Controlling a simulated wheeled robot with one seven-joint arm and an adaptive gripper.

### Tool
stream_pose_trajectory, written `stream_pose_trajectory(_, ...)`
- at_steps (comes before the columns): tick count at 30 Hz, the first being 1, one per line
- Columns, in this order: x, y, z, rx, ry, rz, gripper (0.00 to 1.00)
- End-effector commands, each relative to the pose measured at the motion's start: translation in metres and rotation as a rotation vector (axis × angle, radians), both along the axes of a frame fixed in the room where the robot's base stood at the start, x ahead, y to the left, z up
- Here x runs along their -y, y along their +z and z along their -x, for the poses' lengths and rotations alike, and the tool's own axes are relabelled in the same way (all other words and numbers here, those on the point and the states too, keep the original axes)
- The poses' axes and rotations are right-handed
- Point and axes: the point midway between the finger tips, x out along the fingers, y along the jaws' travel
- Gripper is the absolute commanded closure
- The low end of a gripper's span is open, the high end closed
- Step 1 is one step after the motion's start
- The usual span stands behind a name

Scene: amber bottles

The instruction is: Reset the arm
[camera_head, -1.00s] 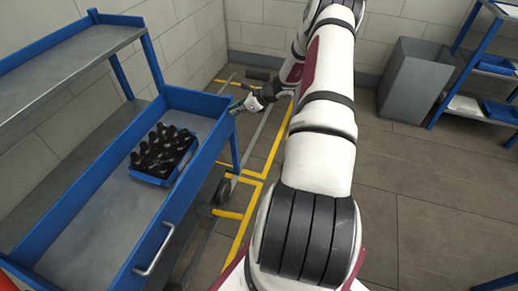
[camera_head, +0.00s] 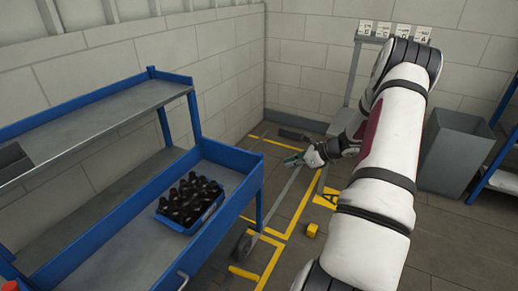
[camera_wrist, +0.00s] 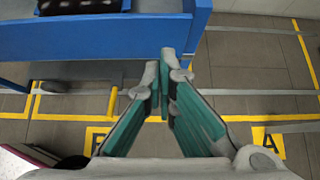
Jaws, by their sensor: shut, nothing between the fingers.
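My gripper (camera_head: 292,160) is at the end of my raised arm, to the right of the blue cart's end in the head view. In the wrist view its green-padded fingers (camera_wrist: 166,62) come together at the tips with nothing between them. Below them the floor and the blue edge of the cart (camera_wrist: 110,36) show. The gripper is apart from the bottles.
The blue cart (camera_head: 258,172) on the left carries a blue crate (camera_head: 178,227) of dark bottles (camera_head: 190,196). A grey bin (camera_head: 455,152) stands at the right, by a blue rack. Yellow lines mark the floor. A small yellow block (camera_head: 312,230) lies there.

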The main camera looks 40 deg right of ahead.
Motion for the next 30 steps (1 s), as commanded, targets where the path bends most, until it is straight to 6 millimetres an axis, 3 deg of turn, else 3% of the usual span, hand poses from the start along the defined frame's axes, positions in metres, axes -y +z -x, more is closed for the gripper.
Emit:
stream_pose_trajectory(7, -0.001, 0.002, 0.000, 0.000, 0.005, 0.003, 1.00)
stream_pose_trajectory(11, -0.017, 0.023, -0.009, -0.001, 0.078, 0.048, 1.00)
stream_pose_trajectory(14, -0.046, 0.058, -0.020, -0.003, 0.214, 0.132, 1.00)
stream_pose_trajectory(21, -0.151, 0.157, -0.030, 0.001, 0.649, 0.396, 1.00)
stream_pose_trajectory(26, -0.219, 0.214, -0.015, 0.015, 0.929, 0.570, 1.00)
stream_pose_trajectory(30, -0.274, 0.257, 0.009, 0.036, 1.164, 0.722, 1.00)
